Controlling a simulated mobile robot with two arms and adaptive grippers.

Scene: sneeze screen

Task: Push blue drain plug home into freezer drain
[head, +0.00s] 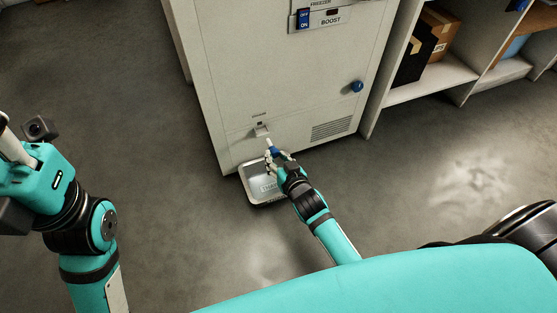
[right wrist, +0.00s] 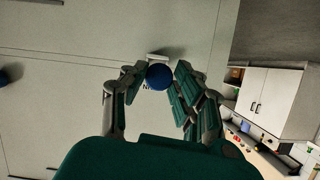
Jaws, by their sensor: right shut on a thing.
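The blue drain plug (head: 272,152) is at the low front of the freezer (head: 290,75), close to the pale drain outlet (head: 262,131). In the right wrist view its round blue end (right wrist: 159,77) lies between my fingers, with a white part of the drain behind it. My right gripper (head: 275,155) is shut on the plug, which is in line with the outlet. How deep the plug sits cannot be told, as its front end is hidden. My left arm is at the left edge of the head view; its fingertips are not visible.
A shallow metal tray (head: 255,196) lies on the floor below the drain, partly behind my right arm. A blue knob (head: 357,86) and a vent grille (head: 332,129) are on the freezer front. White shelves (head: 430,88) with boxes stand at right. The floor at left is clear.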

